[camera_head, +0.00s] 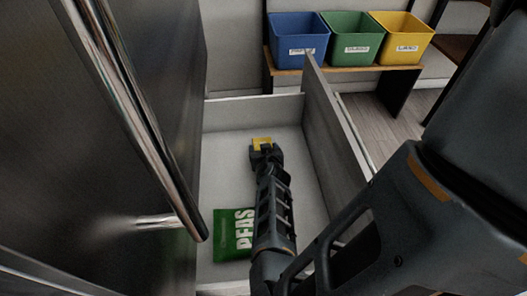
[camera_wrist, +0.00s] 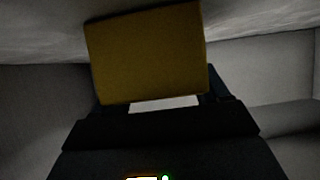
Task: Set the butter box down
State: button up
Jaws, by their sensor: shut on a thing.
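The butter box is a small yellow box (camera_head: 262,141), held at the tip of my gripper (camera_head: 264,152) inside an open drawer. In the wrist view the yellow box (camera_wrist: 147,52) fills the upper middle, just beyond the dark gripper body (camera_wrist: 165,125). My gripper is shut on it. The light grey drawer (camera_head: 225,165) is pulled out, and the box is over its floor near the middle. I cannot tell whether the box touches the drawer floor. The fingertips are mostly hidden in both views.
A green bag of peas (camera_head: 232,235) lies in the near part of the drawer, left of my arm. A steel fridge door with a handle (camera_head: 150,120) stands at the left. Blue (camera_head: 297,40), green (camera_head: 350,40) and yellow (camera_head: 402,38) bins sit on a bench behind.

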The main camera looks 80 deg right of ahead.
jog(key=shift+r, duration=0.1)
jog(key=o, duration=1.2)
jog(key=shift+o, duration=0.2)
jog(key=p+v, duration=0.2)
jog(key=v, duration=1)
